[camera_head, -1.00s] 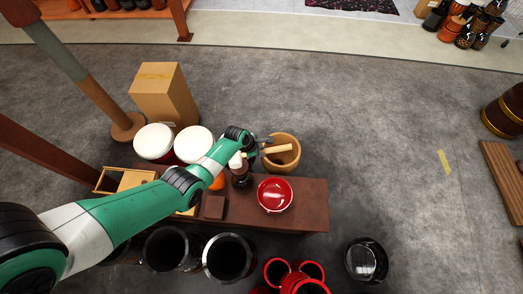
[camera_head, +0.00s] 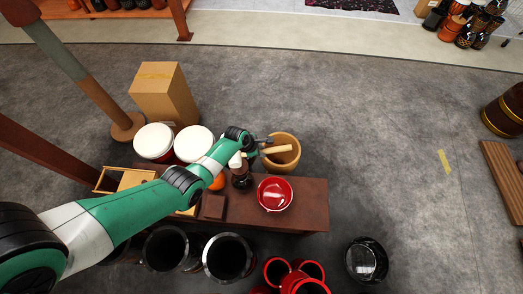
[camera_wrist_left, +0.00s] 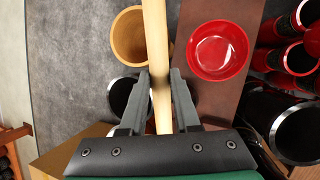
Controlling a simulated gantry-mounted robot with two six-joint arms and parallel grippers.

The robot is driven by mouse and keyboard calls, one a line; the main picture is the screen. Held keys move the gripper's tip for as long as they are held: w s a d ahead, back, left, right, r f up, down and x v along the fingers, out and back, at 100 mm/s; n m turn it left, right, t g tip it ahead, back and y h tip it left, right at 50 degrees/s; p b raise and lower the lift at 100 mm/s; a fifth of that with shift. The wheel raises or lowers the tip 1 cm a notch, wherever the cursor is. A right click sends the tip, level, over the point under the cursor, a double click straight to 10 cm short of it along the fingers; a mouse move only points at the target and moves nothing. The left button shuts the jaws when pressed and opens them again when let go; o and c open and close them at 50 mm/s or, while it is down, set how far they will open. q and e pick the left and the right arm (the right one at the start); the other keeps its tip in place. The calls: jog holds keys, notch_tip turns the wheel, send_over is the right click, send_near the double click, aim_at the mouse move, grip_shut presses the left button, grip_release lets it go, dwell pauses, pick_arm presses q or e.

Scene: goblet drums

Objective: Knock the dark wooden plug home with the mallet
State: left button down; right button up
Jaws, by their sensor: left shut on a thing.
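My left gripper (camera_head: 264,146) is shut on the mallet's pale wooden handle (camera_head: 279,149), above the dark red-brown table. In the left wrist view the handle (camera_wrist_left: 156,40) runs lengthwise between the two fingers (camera_wrist_left: 160,82). A pale, whitish piece that may be the mallet's head shows beside the gripper in the head view, partly hidden by my arm. A small dark brown block (camera_head: 214,206) sits on the table, and a dark rounded object (camera_head: 241,182) stands just right of it. I cannot tell which one is the plug. My right gripper is not in view.
A red bowl (camera_head: 275,194) sits on the table (camera_head: 313,208). A wooden mortar-like vessel (camera_head: 284,160) stands just beyond the table's far edge. White-topped drums (camera_head: 155,142) and a cardboard box (camera_head: 162,95) are behind. Open black and red drums stand in front.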

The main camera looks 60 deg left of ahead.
pick_arm(q)
jog(key=shift+f+b, duration=0.4)
jog(key=shift+f, duration=0.15)
dwell(0.6)
dwell(0.4)
notch_tip(320, 180, down, 6)
jog(key=b, duration=0.5)
notch_tip(320, 180, up, 5)
jog(key=p, duration=0.4)
notch_tip(320, 180, up, 5)
jog(key=p, duration=0.5)
jog(key=shift+r, duration=0.1)
